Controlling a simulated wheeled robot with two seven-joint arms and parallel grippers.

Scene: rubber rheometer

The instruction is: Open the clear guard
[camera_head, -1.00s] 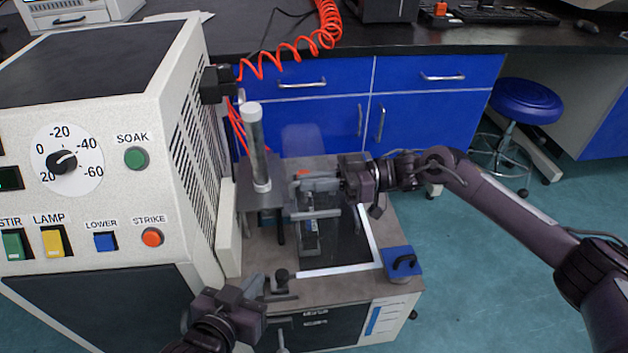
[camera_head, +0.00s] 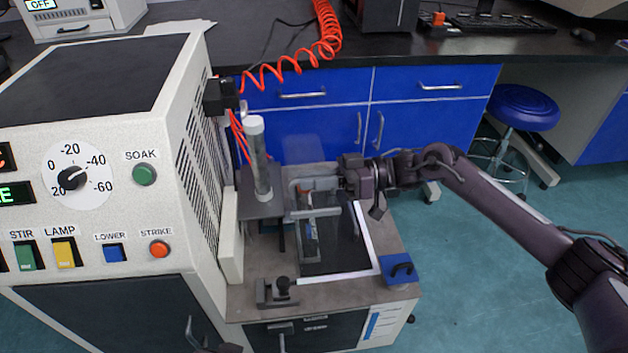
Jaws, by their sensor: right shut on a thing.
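The clear guard (camera_head: 303,150) is a faint see-through panel standing above the machine's work deck, in front of the blue drawers; its edges are hard to make out. My right gripper (camera_head: 302,188) reaches in from the right and is shut on part of the guard, just right of the clear upright tube. The jaws partly cover the part they hold. My left gripper is out of view; only a small dark bit of my arm shows at the bottom edge.
A clear tube (camera_head: 259,160) stands on the deck left of my right gripper. The control cabinet (camera_head: 120,170) fills the left.

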